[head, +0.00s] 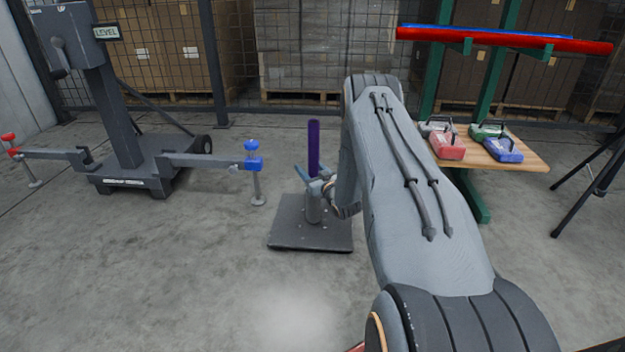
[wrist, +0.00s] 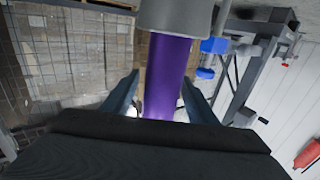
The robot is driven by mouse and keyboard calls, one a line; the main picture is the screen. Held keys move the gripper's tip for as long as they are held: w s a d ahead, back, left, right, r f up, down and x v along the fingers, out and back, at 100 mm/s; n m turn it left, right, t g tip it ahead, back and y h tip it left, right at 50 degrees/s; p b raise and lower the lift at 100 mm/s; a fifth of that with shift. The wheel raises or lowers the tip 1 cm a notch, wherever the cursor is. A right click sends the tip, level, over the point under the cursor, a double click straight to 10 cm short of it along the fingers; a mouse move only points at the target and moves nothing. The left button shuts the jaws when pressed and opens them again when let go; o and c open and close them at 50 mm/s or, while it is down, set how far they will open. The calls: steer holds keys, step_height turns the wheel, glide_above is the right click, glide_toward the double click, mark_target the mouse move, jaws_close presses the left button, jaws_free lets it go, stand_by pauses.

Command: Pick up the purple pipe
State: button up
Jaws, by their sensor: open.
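The purple pipe (head: 314,146) stands upright on a grey stand with a flat dark base plate (head: 290,238) in the head view. In the wrist view the pipe (wrist: 166,75) lies between the two fingers of my gripper (wrist: 160,98), with a grey cylinder (wrist: 175,14) at its upper end in the picture. My gripper (head: 316,184) is at the pipe's lower part in the head view, partly hidden by my arm. The fingers are open on either side of the pipe. Whether either finger touches it, I cannot tell.
A grey machine (head: 122,160) with a LEVEL sign stands left, its arm with a blue clamp (head: 252,156) reaching toward the stand. A wooden shelf (head: 522,158) with several coloured cases is right, below a rack holding a red pipe (head: 500,39) and a blue pipe (head: 490,30). Floor in front is clear.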

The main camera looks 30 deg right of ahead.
mark_target(313, 124)
steer(key=shift+w, duration=0.15)
steer(key=shift+c, duration=0.2)
jaws_close()
steer(key=shift+r, duration=0.1)
step_height(313, 124, up, 18)
steer(key=p, duration=0.7)
steer(key=shift+p, duration=0.3)
